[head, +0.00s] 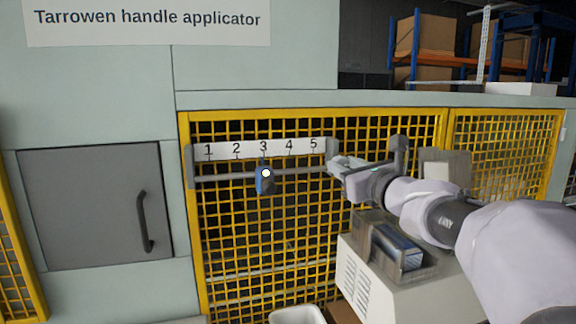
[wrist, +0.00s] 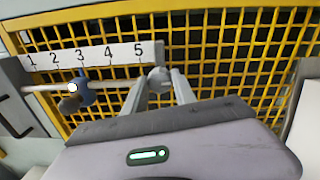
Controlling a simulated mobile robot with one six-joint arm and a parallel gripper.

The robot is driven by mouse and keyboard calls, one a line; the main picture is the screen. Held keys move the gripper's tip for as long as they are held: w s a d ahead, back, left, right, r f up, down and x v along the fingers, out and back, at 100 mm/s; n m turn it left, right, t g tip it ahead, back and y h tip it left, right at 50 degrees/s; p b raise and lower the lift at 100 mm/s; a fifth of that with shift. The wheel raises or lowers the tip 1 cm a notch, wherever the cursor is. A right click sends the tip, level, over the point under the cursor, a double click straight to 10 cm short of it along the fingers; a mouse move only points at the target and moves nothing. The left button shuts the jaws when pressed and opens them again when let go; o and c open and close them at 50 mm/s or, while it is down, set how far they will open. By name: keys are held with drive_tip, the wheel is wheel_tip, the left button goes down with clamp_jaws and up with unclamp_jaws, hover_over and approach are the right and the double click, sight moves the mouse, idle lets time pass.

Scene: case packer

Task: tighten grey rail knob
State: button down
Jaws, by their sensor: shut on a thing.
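The grey rail knob (wrist: 158,74) is at the right end of the rail, just right of the 5 on the scale. My gripper (wrist: 160,80) is shut on it, with one finger on each side. In the head view my gripper (head: 336,164) reaches the rail's right end from the right, and its fingers mostly hide the knob. The rail (head: 225,177) runs level below the white number scale (head: 276,149). A blue slider (head: 265,184) with a white dot sits on the rail below the 3; it also shows in the wrist view (wrist: 84,91).
Yellow mesh guarding (head: 300,225) stands close behind the rail. A pale machine box (head: 385,280) with a blue and grey unit on top stands below my arm. A grey door (head: 95,205) with a dark handle is at the left.

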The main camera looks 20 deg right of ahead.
drive_tip(key=shift+f, duration=0.1)
drive_tip(key=shift+n+h+b, duration=0.3)
drive_tip(key=shift+n+b, duration=7.65)
drive_tip(key=shift+n, duration=0.65)
drive_tip(key=shift+r, duration=0.2)
drive_tip(key=shift+r+n, duration=0.1)
drive_tip(key=shift+n, duration=0.2)
drive_tip(key=c, duration=1.5)
unclamp_jaws()
drive_tip(key=o, duration=0.5)
drive_tip(key=shift+w, duration=0.2)
